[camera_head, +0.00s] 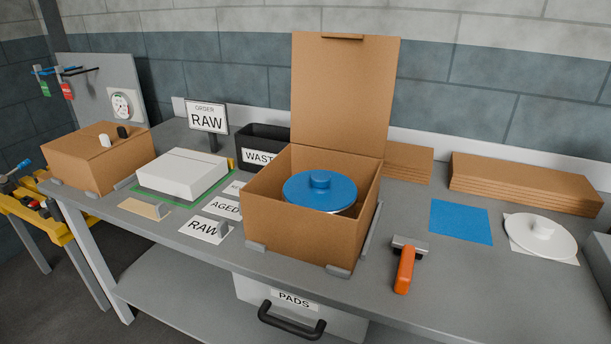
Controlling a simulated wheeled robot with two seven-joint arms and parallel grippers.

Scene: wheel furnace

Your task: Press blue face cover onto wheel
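The blue face cover (320,188) is a round disc with a raised knob in its middle. It lies level inside the open cardboard box (290,234), near the top of the box walls. A thin pale edge shows under its front rim; the wheel below it is otherwise hidden, and I cannot tell whether the cover sits flush. The box's lid (343,95) stands upright at the back. Neither of my grippers is in view.
A white disc with a knob (540,236) lies at the right beside a blue square (461,222). An orange-handled tool (405,268) lies right of the box. Flat cardboard (525,184), a black waste bin (262,142), a white block (185,173) and a closed box (98,158) stand around.

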